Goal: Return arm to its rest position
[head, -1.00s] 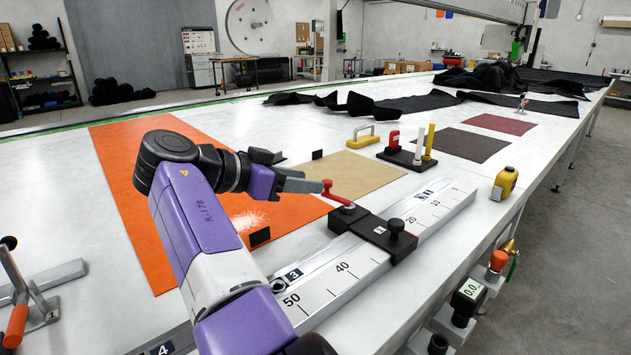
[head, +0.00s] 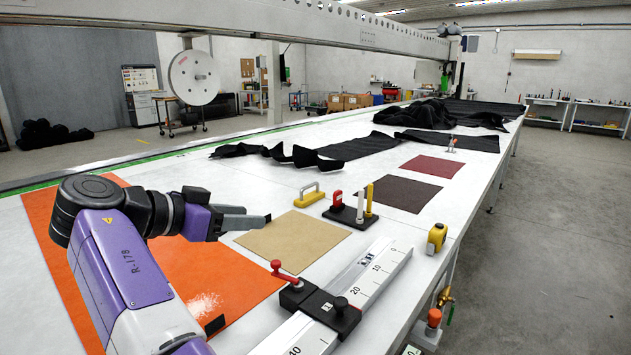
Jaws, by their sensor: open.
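My purple and black arm reaches in from the lower left in the head view. My gripper (head: 258,219), with grey fingers, is open and empty above the white table, between the orange sheet (head: 52,246) and the tan sheet (head: 305,238). The gap between its fingers is hard to see from this side. A red lever (head: 284,270) on a black clamp block (head: 318,305) lies below and right of the fingertips in the picture, apart from them. The block sits across a white ruler rail (head: 374,277).
A yellow handle (head: 309,194), a black stand (head: 350,215) with upright pieces and a yellow tape measure (head: 437,238) stand on the table. Dark fabric (head: 450,115) lies farther back. A gantry beam (head: 250,22) spans above. Open floor lies to the right.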

